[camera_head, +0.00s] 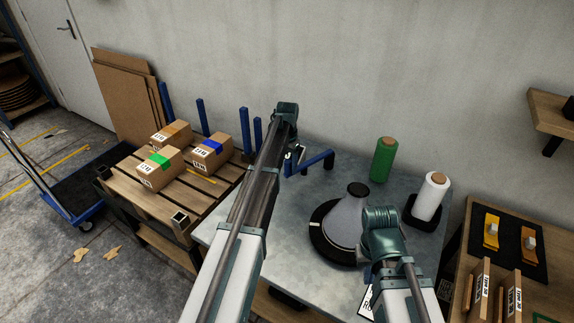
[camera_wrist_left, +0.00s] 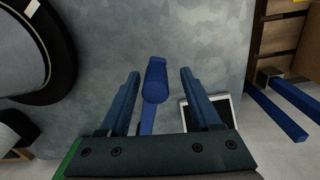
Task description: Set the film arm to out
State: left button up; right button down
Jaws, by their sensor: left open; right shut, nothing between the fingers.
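The film arm (camera_head: 314,162) is a blue bent bar at the back of the grey metal table, between the end of my left arm and the round black-rimmed base. In the left wrist view its upright rounded end (camera_wrist_left: 156,82) stands between the two fingers of my left gripper (camera_wrist_left: 158,90), with a gap on each side. Those fingers are open and hold nothing. In the head view my left gripper (camera_head: 290,158) is mostly hidden by its arm. My right arm ends over the table's front right part, and its gripper fingers are hidden.
A grey cone-shaped piece (camera_head: 348,216) stands on the black-rimmed base (camera_head: 319,237). A green roll (camera_head: 384,160) and a white roll (camera_head: 431,196) stand at the right. Several cartons lie on a wooden pallet (camera_head: 168,206) at the left. A wall is behind the table.

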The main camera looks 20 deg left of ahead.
pick_arm(q)
notch_tip(320, 180, up, 14)
jog(key=p, duration=1.3)
jog(key=shift+p, duration=0.35)
jog(key=shift+f, duration=0.1)
jog(key=s+d, duration=0.7)
jog(key=s, duration=0.4)
jog(key=s+d, duration=0.8)
jog(key=s, duration=0.4)
jog(key=s+d+y, duration=0.1)
jog(key=s+d, duration=0.6)
jog(key=s, duration=0.4)
jog(key=shift+s+d, duration=0.2)
